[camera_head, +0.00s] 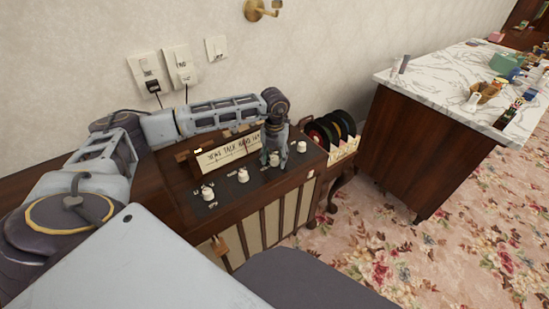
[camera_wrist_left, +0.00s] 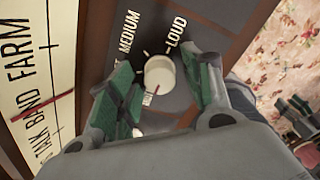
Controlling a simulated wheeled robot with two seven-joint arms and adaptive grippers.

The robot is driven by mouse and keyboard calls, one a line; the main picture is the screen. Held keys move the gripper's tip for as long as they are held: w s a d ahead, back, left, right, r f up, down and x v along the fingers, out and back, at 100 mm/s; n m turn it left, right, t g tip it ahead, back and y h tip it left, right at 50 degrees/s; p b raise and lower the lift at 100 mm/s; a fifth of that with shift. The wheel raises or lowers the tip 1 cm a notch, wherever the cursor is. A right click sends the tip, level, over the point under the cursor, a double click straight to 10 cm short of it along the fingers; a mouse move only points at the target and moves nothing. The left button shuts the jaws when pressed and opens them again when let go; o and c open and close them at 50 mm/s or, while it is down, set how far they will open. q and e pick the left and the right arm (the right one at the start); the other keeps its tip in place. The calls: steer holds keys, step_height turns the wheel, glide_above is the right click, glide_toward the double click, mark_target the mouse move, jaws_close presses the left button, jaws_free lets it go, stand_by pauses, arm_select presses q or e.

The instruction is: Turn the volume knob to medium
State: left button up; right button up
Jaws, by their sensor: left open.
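The volume knob (camera_wrist_left: 160,73) is a small cream knob on the dark panel of a wooden radio cabinet. In the left wrist view, the labels MEDIUM (camera_wrist_left: 129,33) and LOUD (camera_wrist_left: 176,33) stand above it. A short red mark on the knob's lower edge points down, away from both labels. The panel below the knob is mostly hidden by my gripper. My left gripper (camera_wrist_left: 166,68) is open, with one green-padded finger on each side of the knob and visible gaps. In the head view, my left gripper (camera_head: 275,155) points down over the panel.
Other cream knobs (camera_head: 207,193) sit along the panel (camera_head: 225,187). A paper dial strip (camera_head: 228,153) stands behind them. A rack of dark records (camera_head: 333,131) is at the right. A marble-topped counter (camera_head: 430,75) with clutter stands farther right, over flowered carpet.

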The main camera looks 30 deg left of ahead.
arm_select(q)
steer(key=c, duration=1)
steer(key=shift+c, duration=0.2)
steer(key=shift+m, duration=0.5)
steer(key=m, duration=0.3)
steer(key=shift+m+p, duration=0.3)
steer(key=shift+m, duration=0.1)
steer(key=m, duration=1.9)
steer(key=shift+w+a+b, duration=0.1)
steer(key=shift+b, duration=0.2)
